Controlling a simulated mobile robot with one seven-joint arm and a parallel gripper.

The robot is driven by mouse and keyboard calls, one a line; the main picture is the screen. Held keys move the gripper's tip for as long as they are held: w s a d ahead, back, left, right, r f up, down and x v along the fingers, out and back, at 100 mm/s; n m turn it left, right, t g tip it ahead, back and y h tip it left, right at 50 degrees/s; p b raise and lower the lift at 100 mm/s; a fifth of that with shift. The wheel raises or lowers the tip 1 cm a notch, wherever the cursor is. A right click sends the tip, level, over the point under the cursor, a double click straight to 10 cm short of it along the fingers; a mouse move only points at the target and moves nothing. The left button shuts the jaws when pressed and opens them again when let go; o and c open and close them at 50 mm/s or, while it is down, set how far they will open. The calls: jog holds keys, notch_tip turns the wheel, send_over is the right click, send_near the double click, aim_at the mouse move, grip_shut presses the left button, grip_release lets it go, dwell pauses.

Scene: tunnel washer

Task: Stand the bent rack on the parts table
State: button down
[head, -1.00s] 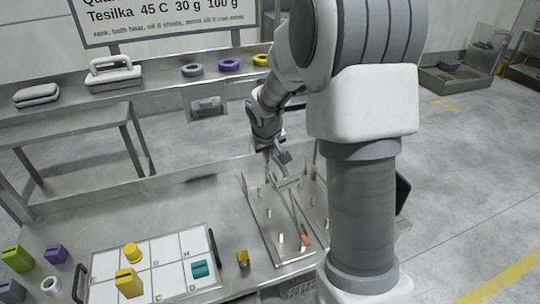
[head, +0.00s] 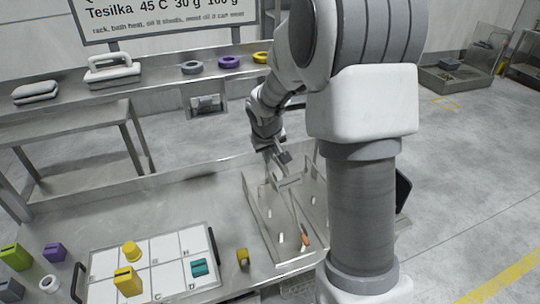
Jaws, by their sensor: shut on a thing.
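My gripper (head: 279,162) is low over the far end of a grey metal bin with raised sides (head: 292,258) on the bench. It is shut on a thin grey metal piece (head: 288,181), which looks like part of the bent rack; its full shape is hard to make out against the grey metal. Several small white pieces and a tool with an orange end (head: 305,236) show inside the bin. My arm hides the right side of the bin. I cannot tell which surface is the parts table.
Left of the bin, a white gridded tray (head: 165,250) with dark handles holds yellow and teal pieces. Green, purple and grey blocks stand at the far left. A back shelf (head: 150,88) carries rings and white-handled items. The bench behind the tray is clear.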

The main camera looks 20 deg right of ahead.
jog(key=c, duration=0.9)
grip_release()
jog(key=shift+r, duration=0.1)
jog(key=shift+o, duration=0.2)
jog(key=shift+s+f, duration=0.1)
jog(key=shift+f, duration=0.15)
jog(key=v, duration=1.8)
jog(key=s+a+y, duration=0.1)
jog(key=s+a, duration=0.2)
jog(key=s, duration=0.8)
jog(key=s+a+t+y, duration=0.1)
jog(key=s+a, duration=0.1)
jog(key=s, duration=0.9)
jog(key=shift+a+p, duration=0.35)
jog(key=shift+a, duration=0.05)
